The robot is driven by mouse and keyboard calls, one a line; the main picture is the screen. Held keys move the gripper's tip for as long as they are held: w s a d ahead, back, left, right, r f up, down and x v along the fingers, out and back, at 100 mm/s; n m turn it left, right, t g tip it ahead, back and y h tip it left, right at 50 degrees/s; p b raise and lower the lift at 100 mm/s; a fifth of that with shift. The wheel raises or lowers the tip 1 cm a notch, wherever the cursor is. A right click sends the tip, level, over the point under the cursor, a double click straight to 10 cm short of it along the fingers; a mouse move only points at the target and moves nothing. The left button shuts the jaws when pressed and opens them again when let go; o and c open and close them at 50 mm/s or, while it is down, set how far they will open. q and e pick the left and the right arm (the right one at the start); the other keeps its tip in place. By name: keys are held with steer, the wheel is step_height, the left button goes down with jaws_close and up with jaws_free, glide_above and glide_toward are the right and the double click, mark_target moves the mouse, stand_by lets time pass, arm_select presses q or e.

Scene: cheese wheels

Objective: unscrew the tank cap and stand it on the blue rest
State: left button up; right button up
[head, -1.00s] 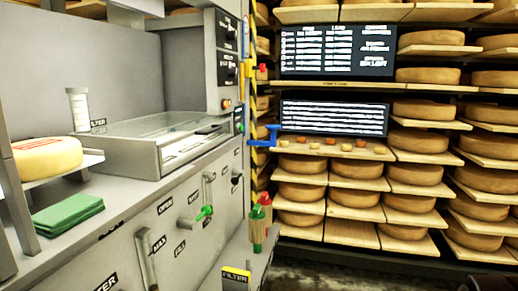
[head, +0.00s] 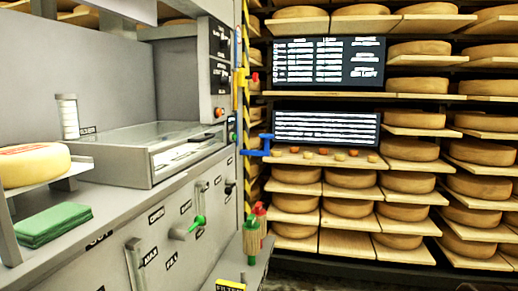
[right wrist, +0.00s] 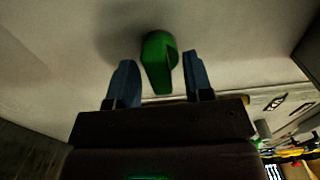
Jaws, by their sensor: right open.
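I cannot make out a tank cap for certain in either view. A blue bracket (head: 258,145) sticks out beside the striped post in the head view; I cannot tell whether it is the blue rest. My right gripper (right wrist: 158,82) shows in the right wrist view, with its two blue fingers apart and nothing gripped. A green handle (right wrist: 158,60) on a pale surface lies ahead, between the finger lines; its distance is unclear. A green handle (head: 197,222) also shows on the grey front panel in the head view. No gripper shows in the head view.
A grey counter holds a glass-topped box (head: 150,150), a white cylinder (head: 68,117), a green cloth stack (head: 53,226) and a cheese wheel (head: 33,165). Green and red bottle-like items (head: 251,238) stand low by the counter. Shelves of cheese wheels (head: 295,203) fill the back.

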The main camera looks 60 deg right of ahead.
steer(key=shift+w, duration=0.25)
stand_by(0.4)
steer(key=shift+c, duration=0.5)
jaws_close()
